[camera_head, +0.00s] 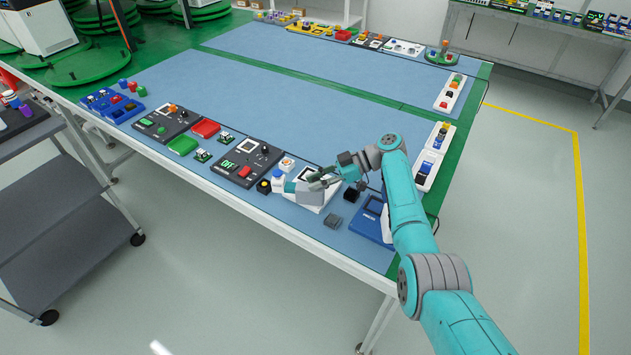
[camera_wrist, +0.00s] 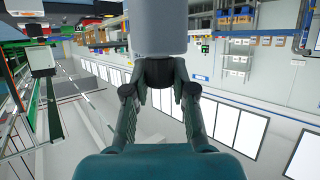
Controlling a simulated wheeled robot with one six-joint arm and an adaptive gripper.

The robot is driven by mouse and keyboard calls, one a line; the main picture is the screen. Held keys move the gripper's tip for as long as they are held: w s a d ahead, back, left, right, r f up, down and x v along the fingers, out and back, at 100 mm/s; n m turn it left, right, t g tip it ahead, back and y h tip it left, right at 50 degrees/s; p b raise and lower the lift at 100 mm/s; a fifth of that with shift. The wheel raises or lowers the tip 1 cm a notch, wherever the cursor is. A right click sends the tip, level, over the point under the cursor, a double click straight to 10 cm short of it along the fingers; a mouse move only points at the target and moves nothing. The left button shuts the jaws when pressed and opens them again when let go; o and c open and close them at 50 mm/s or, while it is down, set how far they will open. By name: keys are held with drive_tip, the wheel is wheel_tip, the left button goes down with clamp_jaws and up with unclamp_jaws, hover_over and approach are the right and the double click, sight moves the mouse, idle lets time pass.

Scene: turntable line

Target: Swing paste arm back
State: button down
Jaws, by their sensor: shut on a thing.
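The paste arm (camera_head: 304,197) is a light grey, rounded arm. It lies over a white station with a dark-framed square near the front edge of the blue-topped table. My gripper (camera_head: 325,179) is at the arm, seen from the side, and its jaws partly hide it. The station's surface beneath is largely hidden.
A small blue-capped bottle (camera_head: 278,178) and a black-yellow button (camera_head: 264,187) stand close left. A dark block (camera_head: 333,221), a small black block (camera_head: 351,195) and a blue device (camera_head: 371,220) are close right. The mat's middle (camera_head: 300,110) is clear.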

drive_tip(key=shift+s+f+n+g, duration=0.1)
drive_tip(key=shift+n+g, duration=0.4)
idle(0.3)
drive_tip(key=c, duration=0.9)
unclamp_jaws()
drive_tip(key=shift+d, duration=0.1)
drive_tip(key=shift+v, duration=3.7)
